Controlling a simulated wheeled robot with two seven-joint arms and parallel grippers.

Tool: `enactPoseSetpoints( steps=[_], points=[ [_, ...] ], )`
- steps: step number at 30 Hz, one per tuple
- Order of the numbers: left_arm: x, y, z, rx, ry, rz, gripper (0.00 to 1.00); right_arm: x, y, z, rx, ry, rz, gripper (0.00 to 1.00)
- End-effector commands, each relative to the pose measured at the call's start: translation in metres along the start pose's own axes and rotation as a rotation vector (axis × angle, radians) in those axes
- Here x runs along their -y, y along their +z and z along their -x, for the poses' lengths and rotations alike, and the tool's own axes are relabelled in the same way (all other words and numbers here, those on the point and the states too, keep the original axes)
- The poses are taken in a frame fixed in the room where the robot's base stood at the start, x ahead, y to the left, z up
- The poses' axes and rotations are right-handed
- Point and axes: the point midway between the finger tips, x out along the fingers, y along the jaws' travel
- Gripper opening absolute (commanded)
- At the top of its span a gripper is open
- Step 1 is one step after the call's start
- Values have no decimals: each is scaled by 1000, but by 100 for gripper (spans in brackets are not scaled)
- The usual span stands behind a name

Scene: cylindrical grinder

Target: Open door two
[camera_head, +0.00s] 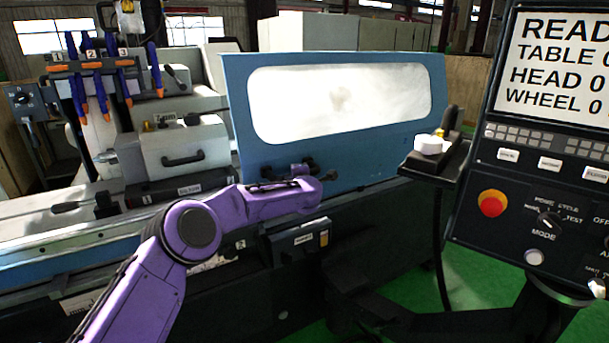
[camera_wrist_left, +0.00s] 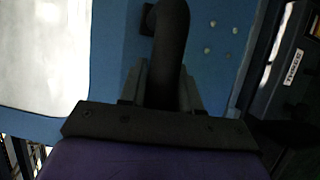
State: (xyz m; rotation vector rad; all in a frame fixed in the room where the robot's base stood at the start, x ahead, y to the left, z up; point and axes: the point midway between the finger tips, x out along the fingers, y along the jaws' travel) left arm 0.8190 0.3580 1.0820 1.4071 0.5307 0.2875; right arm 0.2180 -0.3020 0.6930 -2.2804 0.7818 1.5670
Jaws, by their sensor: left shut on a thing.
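The blue door (camera_head: 340,150) with a large pale window (camera_head: 340,100) stands upright on the machine in the head view. It also shows in the wrist view (camera_wrist_left: 215,75), with part of the window at the left. A dark curved handle (camera_wrist_left: 172,35) is fixed to the door. My left gripper (camera_wrist_left: 160,85) is shut on this handle, one finger on each side. In the head view my left gripper (camera_head: 300,172) is small at the lower part of the door, partly hidden by my purple arm. My right gripper is not in view.
A control panel (camera_head: 550,150) with a screen stands at the right. A small dark shelf (camera_head: 435,165) with a white item juts out beside the door. Blue hoses marked 1 to 3 hang at the upper left. Green floor (camera_head: 470,250) is open at the lower right.

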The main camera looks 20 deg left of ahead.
Motion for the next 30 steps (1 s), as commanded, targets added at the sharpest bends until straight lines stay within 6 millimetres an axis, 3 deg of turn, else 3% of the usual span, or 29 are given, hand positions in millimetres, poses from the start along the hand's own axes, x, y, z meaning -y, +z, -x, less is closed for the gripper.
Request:
enactPoseSetpoints(
  steps=[10,11,12,23,30],
  points=[
    [-1,0,-1,-4,2,3,0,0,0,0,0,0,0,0],
    [-1,0,-1,-4,2,3,39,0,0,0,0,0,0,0],
    [-1,0,-1,-3,2,3,52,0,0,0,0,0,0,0],
    [0,2,3,1,1,1,53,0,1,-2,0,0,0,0],
    [1,2,40,2,3,3,53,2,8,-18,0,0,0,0]
  ],
)
